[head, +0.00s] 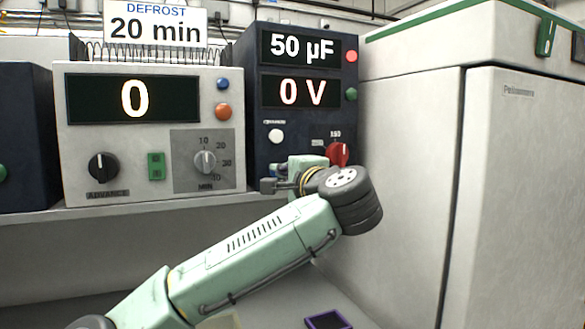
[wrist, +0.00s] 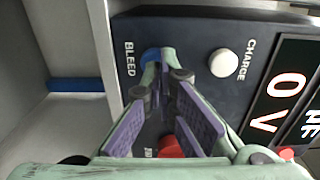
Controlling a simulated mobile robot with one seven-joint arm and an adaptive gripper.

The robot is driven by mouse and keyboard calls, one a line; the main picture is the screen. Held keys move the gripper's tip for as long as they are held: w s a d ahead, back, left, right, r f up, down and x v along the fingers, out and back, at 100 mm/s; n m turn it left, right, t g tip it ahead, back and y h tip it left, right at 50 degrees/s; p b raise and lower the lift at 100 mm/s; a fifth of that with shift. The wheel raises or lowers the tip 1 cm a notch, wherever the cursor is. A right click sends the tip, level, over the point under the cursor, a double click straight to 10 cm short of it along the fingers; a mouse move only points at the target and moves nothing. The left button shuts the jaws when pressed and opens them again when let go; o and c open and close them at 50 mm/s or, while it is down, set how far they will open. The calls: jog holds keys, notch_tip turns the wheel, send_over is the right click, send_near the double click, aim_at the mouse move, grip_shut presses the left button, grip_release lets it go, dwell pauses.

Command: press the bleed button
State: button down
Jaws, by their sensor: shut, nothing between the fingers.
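The bleed button (wrist: 150,54) is blue and sits beside the word BLEED on the dark panel in the wrist view. My gripper (wrist: 164,70) is shut and empty, its fingertips over the button's near edge and covering part of it. I cannot tell whether they touch it. In the head view my gripper (head: 270,186) is at the lower front of the dark capacitor unit (head: 262,112), and the bleed button is hidden there. The unit's displays read 50 µF and 0 V.
A white CHARGE button (wrist: 223,62) sits close beside the bleed button. A red knob (wrist: 171,147) is behind my fingers, also seen in the head view (head: 338,152). A pale timer unit (head: 150,135) stands left, and a large white cabinet (head: 415,150) right.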

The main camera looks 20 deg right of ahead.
jog(key=shift+w, duration=0.4)
